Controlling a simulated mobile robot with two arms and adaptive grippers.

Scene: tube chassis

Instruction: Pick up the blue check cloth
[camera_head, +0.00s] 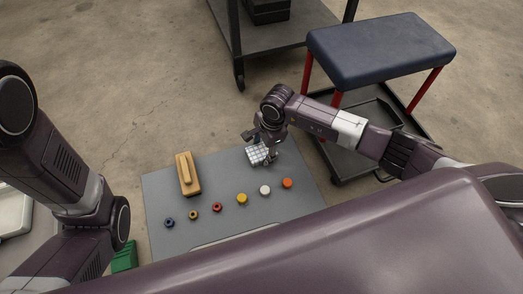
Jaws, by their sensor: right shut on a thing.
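The check cloth (258,155) is a small, pale, grid-patterned bundle near the back right part of the grey mat (222,235). Its blue is hard to make out at this size. My right gripper (264,146) reaches down over it from above and is shut on it. The fingers hide part of the cloth. I cannot tell whether the cloth touches the mat. My left arm shows at the left, but its gripper is not in view.
A wooden block with a handle (187,174) lies left of the cloth. A row of small coloured round pieces, including a yellow one (241,198) and an orange one (287,183), crosses the mat. A blue-padded stool (380,48) and a dark cart (275,38) stand behind.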

